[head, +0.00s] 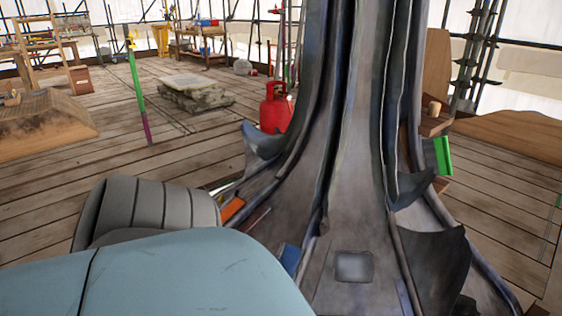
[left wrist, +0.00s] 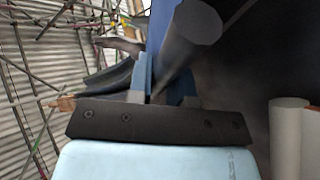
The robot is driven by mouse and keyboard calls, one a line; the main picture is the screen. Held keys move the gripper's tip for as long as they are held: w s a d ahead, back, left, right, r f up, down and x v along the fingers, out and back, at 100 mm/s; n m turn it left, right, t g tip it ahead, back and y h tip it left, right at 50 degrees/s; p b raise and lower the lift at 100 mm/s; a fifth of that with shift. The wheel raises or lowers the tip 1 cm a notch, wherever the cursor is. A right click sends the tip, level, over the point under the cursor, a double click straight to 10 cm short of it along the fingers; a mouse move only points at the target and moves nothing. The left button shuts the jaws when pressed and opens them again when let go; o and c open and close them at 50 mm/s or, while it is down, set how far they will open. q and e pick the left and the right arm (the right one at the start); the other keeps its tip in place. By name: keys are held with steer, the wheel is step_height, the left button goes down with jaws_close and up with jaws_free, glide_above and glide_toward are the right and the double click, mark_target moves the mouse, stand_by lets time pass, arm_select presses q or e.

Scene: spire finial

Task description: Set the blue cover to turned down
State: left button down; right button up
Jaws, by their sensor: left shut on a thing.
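The blue cover (head: 290,258) is a small blue piece low on the grey metal spire (head: 365,150), at its near left side in the head view. A blue strip, seemingly the same cover, shows in the left wrist view (left wrist: 158,28). My left gripper (left wrist: 163,85) has its light blue fingers close at the strip's lower end and is shut on it. In the head view my arm covers part of that area, so the fingertips are hard to make out. I cannot tell the cover's exact angle. My right gripper is in neither view.
An orange piece (head: 232,209) and a green piece (head: 443,156) stick out from the spire. Curled grey metal flaps (head: 437,262) flare at its foot. A red gas bottle (head: 275,107) stands behind. The plank floor (head: 190,150) is mostly open to the left.

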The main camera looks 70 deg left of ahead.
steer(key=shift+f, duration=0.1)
arm_select(q)
steer(key=c, duration=1.1)
jaws_free()
steer(key=shift+w+f, duration=0.1)
steer(key=shift+o, duration=0.2)
steer(key=v, duration=1.3)
steer(key=shift+s+p, duration=0.4)
steer(key=shift+p, duration=0.05)
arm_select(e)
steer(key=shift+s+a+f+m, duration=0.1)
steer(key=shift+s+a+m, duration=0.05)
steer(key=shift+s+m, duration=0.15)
arm_select(q)
steer(key=shift+a, duration=0.1)
